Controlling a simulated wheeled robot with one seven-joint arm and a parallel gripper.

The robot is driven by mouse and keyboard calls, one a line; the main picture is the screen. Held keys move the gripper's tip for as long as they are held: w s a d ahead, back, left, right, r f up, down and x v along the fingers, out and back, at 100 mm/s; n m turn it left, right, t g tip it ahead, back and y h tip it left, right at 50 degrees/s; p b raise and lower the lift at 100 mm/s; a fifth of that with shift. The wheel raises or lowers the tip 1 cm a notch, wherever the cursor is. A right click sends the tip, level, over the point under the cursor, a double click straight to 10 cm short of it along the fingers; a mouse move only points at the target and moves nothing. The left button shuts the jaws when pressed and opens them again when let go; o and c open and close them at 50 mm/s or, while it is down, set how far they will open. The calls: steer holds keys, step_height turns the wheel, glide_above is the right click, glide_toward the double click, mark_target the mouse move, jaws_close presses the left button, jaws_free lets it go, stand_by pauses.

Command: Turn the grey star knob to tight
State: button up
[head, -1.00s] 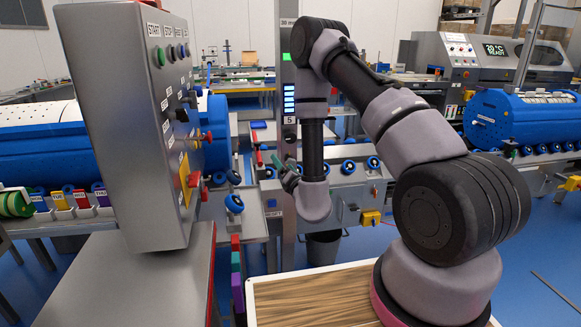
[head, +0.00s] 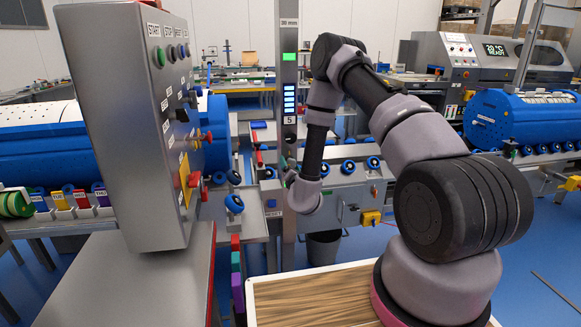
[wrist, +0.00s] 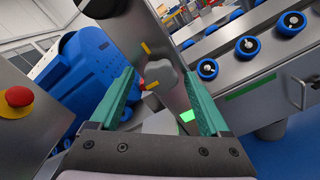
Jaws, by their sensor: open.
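The grey star knob (wrist: 170,78) shows in the wrist view as a pale grey, rounded, lobed shape against a grey metal post. Short yellow marks and a small red mark lie beside it. My gripper (wrist: 159,76) is open, with its two green fingers on either side of the knob in the picture. No contact shows, and the gap in depth is hard to judge. In the head view my arm's end is beside the tall grey post (head: 289,215); the fingers are barely visible there and I cannot make out the knob.
A control box (head: 135,130) with buttons stands at the left. In the wrist view a red stop button (wrist: 18,97) is at the left, and a rail with blue rollers (wrist: 207,68) is at the right. A blue drum machine (head: 510,118) stands at the right.

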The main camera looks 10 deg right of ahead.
steer(key=shift+w, duration=0.15)
jaws_close()
